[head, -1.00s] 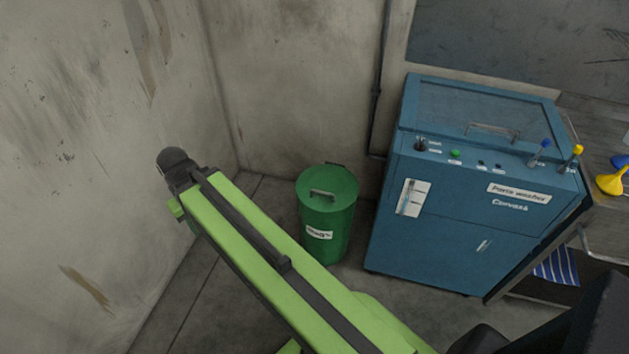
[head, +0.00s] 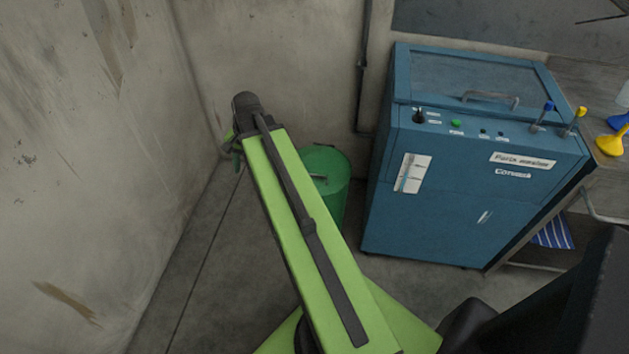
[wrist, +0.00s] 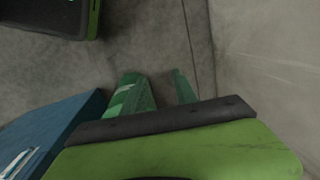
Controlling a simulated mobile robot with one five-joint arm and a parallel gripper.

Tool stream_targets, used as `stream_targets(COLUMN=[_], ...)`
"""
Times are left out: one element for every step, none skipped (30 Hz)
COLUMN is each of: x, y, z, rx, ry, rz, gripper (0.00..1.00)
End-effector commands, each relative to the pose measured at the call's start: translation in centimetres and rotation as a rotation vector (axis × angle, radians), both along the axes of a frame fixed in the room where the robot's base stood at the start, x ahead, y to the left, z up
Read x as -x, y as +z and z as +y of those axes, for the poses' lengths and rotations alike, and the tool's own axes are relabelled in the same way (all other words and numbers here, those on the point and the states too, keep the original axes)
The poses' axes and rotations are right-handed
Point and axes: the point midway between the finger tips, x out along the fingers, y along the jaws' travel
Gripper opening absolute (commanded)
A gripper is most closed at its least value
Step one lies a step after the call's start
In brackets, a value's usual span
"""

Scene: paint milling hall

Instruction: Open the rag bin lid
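The green rag bin (head: 338,197) stands on the floor left of the blue parts washer in the head view. Its round green lid (head: 328,162) lies flat on top, shut, with a bar handle (head: 319,177). My arm covers the bin's left part and its label. My gripper (head: 236,160) hangs at the arm's far end, left of the bin in the picture and apart from the lid handle. In the wrist view my gripper (wrist: 156,80) shows two green fingers spread apart, with floor between them. I cannot make out the lid or handle there.
The blue parts washer (head: 470,190) stands close on the bin's right; its side also shows in the wrist view (wrist: 50,130). Concrete walls close in behind and left. Floor (head: 200,270) in front is clear.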

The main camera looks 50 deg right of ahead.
Motion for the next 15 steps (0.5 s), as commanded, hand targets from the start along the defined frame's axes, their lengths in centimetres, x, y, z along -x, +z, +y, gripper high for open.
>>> stream_targets(x=[0.9,1.5,2.6,3.5,4.4,5.7,6.7,7.6,8.7,9.5,10.1,10.8,11.2,11.5,11.7], y=[-2.6,-3.2,-3.9,-4.4,-4.8,-5.3,-5.6,-5.8,-6.1,-6.2,-6.3,-6.3,-6.3,-6.3,-6.3], z=[-5.0,-7.6,-10.9,-13.3,-15.6,-18.3,-20.1,-21.7,-23.6,-24.7,-25.6,-26.5,-27.0,-27.4,-27.7], rx=[-0.042,-0.071,-0.11,-0.139,-0.168,-0.206,-0.231,-0.256,-0.285,-0.305,-0.321,-0.338,-0.35,-0.357,-0.364], ry=[-0.214,-0.35,-0.521,-0.644,-0.76,-0.901,-0.996,-1.082,-1.182,-1.244,-1.295,-1.351,-1.381,-1.405,-1.422], rz=[-0.013,-0.023,-0.034,-0.043,-0.053,-0.064,-0.072,-0.08,-0.089,-0.095,-0.099,-0.104,-0.107,-0.11,-0.111], gripper=[0.34,0.34,0.34,0.34,0.34,0.34,0.34,0.34,0.34,0.34,0.34,0.34,0.34,0.34,0.34])
